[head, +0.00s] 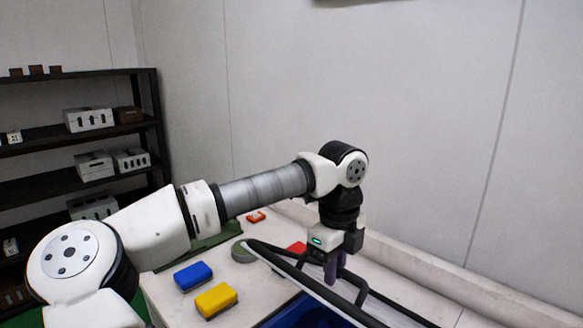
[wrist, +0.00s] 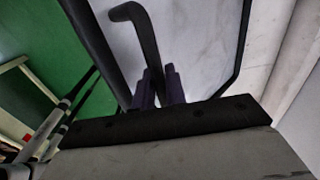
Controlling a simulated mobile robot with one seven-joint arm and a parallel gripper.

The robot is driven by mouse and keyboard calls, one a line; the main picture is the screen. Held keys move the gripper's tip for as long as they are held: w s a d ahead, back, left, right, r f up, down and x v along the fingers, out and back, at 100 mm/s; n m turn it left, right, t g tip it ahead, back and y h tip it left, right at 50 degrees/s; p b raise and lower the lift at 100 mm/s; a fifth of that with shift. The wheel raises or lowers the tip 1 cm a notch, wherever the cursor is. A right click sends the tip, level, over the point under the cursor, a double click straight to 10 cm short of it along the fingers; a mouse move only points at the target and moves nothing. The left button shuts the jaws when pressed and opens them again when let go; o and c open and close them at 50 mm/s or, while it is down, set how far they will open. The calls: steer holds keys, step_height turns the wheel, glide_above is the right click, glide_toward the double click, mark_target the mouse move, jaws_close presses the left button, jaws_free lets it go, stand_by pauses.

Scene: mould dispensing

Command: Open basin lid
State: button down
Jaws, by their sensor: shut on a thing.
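The basin lid (head: 322,290) is a pale panel with a black frame, at the lower right of the head view. It looks tilted, its far-left edge raised above the table. In the wrist view, the lid panel (wrist: 195,45) fills the middle, with a bent black handle (wrist: 147,40) on it. My gripper (head: 334,268) points down at the lid; its purple fingers (wrist: 158,86) are shut on the black handle. The blue basin (head: 318,318) shows partly beneath the lid, and the rest of it is hidden or out of frame.
A blue block (head: 193,275), a yellow block (head: 217,298) and a greenish round item (head: 243,251) lie on the pale table left of the lid. Red items (head: 297,248) lie farther back. A dark shelf (head: 75,130) with boxes stands left. The wall is close behind.

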steer(key=shift+w+d+r, duration=0.4)
steer(key=shift+d+r, duration=0.1)
steer(key=shift+w+d+r+p, duration=1.1)
steer(key=shift+w+d+r, duration=0.1)
steer(key=shift+w+r, duration=0.05)
steer(key=shift+w+d+r+p, duration=0.45)
steer(key=shift+w+d+r, duration=0.05)
steer(key=shift+w+d, duration=0.2)
steer(key=shift+w+d+r+p, duration=0.45)
steer(key=shift+w+d+r, duration=0.05)
steer(key=shift+w+d, duration=0.15)
